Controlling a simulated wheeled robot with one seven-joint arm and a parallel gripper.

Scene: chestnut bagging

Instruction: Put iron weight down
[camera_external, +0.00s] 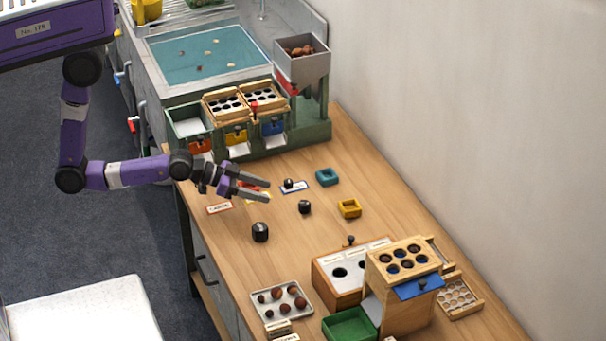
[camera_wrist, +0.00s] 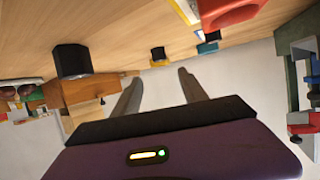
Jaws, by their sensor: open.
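Three dark iron weights stand on the wooden table. The largest (camera_external: 260,232) stands in the open and also shows in the wrist view (camera_wrist: 72,61). A smaller one (camera_external: 305,207) stands to its right, and the smallest (camera_external: 288,183) is on a blue-edged card (camera_external: 294,188). My gripper (camera_external: 268,191) is open and empty, low over the table, beyond the largest weight and left of the smallest. In the wrist view my gripper (camera_wrist: 160,76) shows spread fingers with nothing between them. A red holder (camera_wrist: 228,13) and a yellow card are partly hidden by my fingers in the external view.
A teal tray (camera_external: 327,177) and a yellow tray (camera_external: 349,208) lie to the right. A wooden box with round holes (camera_external: 340,291), a chestnut tray (camera_external: 281,299) and a green tray (camera_external: 350,325) stand in front. A green sorting stand (camera_external: 300,130) is behind.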

